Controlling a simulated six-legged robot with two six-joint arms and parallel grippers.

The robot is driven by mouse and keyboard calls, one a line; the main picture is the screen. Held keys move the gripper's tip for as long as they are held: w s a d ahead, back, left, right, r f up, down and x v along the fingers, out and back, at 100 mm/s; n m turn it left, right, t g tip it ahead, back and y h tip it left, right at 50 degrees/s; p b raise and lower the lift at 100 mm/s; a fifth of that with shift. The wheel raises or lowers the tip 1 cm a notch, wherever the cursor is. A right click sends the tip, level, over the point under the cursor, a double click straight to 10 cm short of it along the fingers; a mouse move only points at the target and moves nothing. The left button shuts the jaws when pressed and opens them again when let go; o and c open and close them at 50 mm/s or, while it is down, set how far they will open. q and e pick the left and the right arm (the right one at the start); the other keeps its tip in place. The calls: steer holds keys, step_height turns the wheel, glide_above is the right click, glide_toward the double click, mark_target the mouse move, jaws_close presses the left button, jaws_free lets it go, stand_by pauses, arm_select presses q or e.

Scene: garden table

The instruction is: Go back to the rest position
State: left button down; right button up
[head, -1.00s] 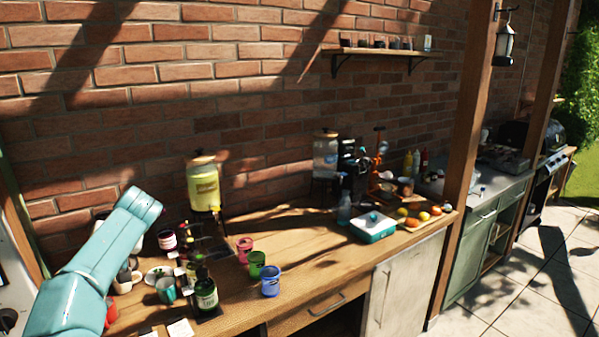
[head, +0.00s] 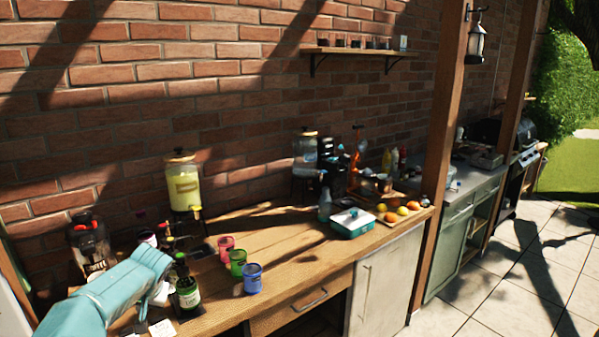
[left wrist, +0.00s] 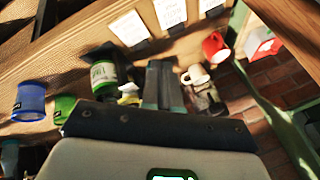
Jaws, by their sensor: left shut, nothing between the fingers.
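My teal left arm comes in from the lower left in the head view, over the left end of the wooden counter (head: 290,245). The left gripper (left wrist: 163,85) shows in the left wrist view with its fingers together and nothing between them. It hangs above the counter, close to a dark green bottle with a pale label (left wrist: 104,75). The same bottle (head: 187,285) stands just right of the arm in the head view. The arm hides some of the things behind it. My right gripper is in neither view.
Pink (head: 226,247), green (head: 237,262) and blue (head: 252,278) cups stand right of the bottle. A yellow drink dispenser (head: 183,182) stands behind. A red mug (left wrist: 215,46) and white cards (left wrist: 130,27) lie near the gripper. The counter's middle is mostly clear.

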arm_select(q)
steer(key=s+d+f+m+g+h+b, duration=0.1)
steer(key=s+d+f+h, duration=0.25)
steer(key=d+f, duration=0.6)
steer(key=s+d+f+m+h+b, duration=0.1)
steer(key=s+d+f+m+h, duration=0.15)
steer(key=s+d+f, duration=0.65)
steer(key=s+d+f+n+g+h+b, duration=0.1)
steer(key=s+d+f+h, duration=0.1)
steer(key=s+d+f, duration=0.3)
steer(key=s+d+f+n+h+b, duration=0.1)
steer(key=s+d+f, duration=0.2)
steer(key=s+f, duration=0.4)
steer(key=s+d+f+n+g+b, duration=0.1)
steer(key=s+d+f, duration=0.1)
steer(key=s, duration=0.9)
steer(key=shift+s+f+n, duration=0.15)
steer(key=shift+s+n, duration=0.2)
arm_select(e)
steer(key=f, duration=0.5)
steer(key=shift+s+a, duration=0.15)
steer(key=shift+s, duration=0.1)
arm_select(q)
steer(key=shift+s, duration=0.1)
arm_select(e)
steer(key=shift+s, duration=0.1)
